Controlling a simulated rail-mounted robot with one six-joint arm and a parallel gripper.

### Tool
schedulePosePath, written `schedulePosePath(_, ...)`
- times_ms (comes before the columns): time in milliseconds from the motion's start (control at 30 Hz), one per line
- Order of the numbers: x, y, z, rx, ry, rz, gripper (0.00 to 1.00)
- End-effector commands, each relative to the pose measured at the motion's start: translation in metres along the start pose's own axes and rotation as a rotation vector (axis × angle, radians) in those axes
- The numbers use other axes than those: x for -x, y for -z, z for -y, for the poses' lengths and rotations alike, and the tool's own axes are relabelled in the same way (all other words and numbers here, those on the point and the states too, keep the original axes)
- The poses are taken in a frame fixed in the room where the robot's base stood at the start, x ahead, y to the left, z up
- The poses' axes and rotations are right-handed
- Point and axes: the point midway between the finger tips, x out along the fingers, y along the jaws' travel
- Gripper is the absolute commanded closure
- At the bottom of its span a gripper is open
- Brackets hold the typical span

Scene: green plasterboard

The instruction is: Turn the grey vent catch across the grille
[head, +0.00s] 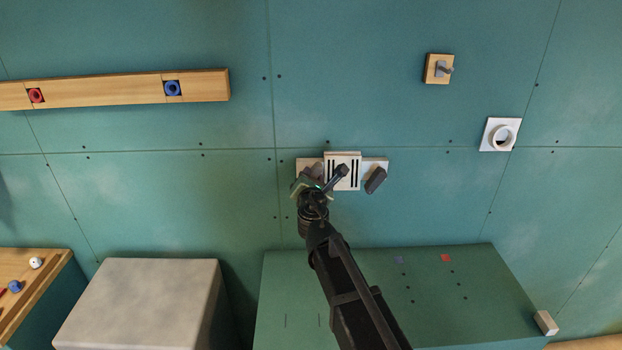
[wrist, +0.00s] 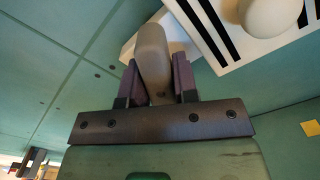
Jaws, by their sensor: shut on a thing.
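The grey catch (wrist: 151,45) is a rounded bar between my gripper's two purple fingers in the wrist view. My gripper (wrist: 157,78) is shut on it at the left side of the grille. In the wrist view the catch points up the picture, beside the grille's corner. In the head view my gripper (head: 311,177) hides much of this catch. A second, darker catch (head: 375,180) sits tilted on the right block.
A pale rounded knob (wrist: 270,14) stands out in front of the grille, close to my gripper. A green ledge (head: 450,300) and a grey box (head: 140,300) lie below. The wall above the vent is clear.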

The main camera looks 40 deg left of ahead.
Motion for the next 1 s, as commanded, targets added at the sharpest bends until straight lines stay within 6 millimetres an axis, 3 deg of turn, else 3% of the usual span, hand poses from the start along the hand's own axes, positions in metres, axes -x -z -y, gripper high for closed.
schedulePosePath(267,0.0003,0.0001,0.0009,-0.163,0.000,0.000,0.96)
schedulePosePath(1000,0.0005,0.0012,0.0030,-0.822,0.000,0.001,0.96)
